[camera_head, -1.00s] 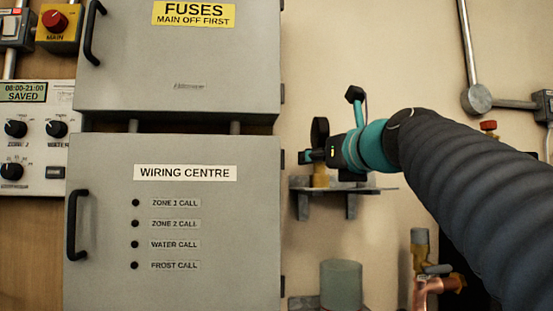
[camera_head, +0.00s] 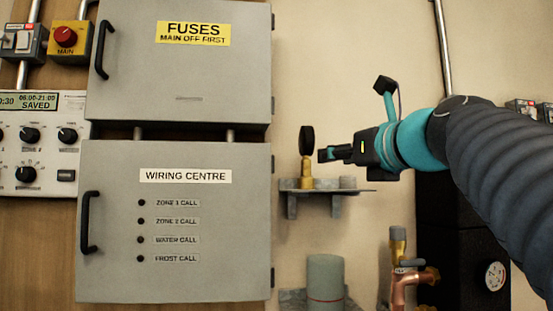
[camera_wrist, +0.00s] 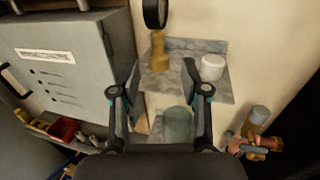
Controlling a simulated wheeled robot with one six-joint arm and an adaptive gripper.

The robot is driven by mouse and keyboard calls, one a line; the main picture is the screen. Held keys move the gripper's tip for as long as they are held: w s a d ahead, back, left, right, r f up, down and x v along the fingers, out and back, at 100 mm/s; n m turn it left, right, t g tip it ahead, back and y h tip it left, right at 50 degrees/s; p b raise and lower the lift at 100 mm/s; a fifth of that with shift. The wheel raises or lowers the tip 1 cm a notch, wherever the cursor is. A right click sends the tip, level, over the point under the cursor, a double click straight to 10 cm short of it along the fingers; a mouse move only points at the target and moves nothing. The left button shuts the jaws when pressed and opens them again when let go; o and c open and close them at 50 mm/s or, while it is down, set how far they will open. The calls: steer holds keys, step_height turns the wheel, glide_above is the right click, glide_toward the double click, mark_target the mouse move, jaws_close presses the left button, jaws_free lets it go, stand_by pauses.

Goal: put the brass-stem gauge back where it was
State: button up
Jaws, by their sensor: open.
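The brass-stem gauge (camera_head: 307,170) stands upright on a small grey wall shelf (camera_head: 330,190), its black dial seen nearly edge-on above the brass stem. It also shows in the wrist view (camera_wrist: 157,50), on the shelf beyond my fingers. My gripper (camera_head: 322,155) is open and empty, just to the right of the gauge and apart from it in the head view.
A pale round cap (camera_head: 347,182) sits on the shelf right of the gauge. The grey wiring centre box (camera_head: 180,270) stands close on the left. A grey-green cylinder (camera_head: 325,278) is below the shelf, and copper pipework with a valve (camera_head: 399,262) is lower right.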

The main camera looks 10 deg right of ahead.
steer(key=shift+s, duration=0.2)
steer(key=shift+a, duration=0.1)
steer(key=s+a+f+n+g+h, duration=0.1)
steer(key=s+f+n+g, duration=0.2)
steer(key=f+n, duration=0.9)
steer(key=s+a+f+n+g+h, duration=0.1)
steer(key=s+a+f+n+g, duration=0.25)
steer(key=f, duration=1.35)
steer(key=s+d+f+n+g+h, duration=0.1)
steer(key=s+f+n+g, duration=0.1)
steer(key=s+f+n, duration=0.4)
steer(key=s+d+f+n+g+h, duration=0.2)
steer(key=s+f+n, duration=0.4)
steer(key=f+n, duration=0.5)
step_height(320, 180, down, 6)
steer(key=shift+d+r+g, duration=0.1)
steer(key=shift+d+g, duration=0.15)
steer(key=shift+g, duration=0.3)
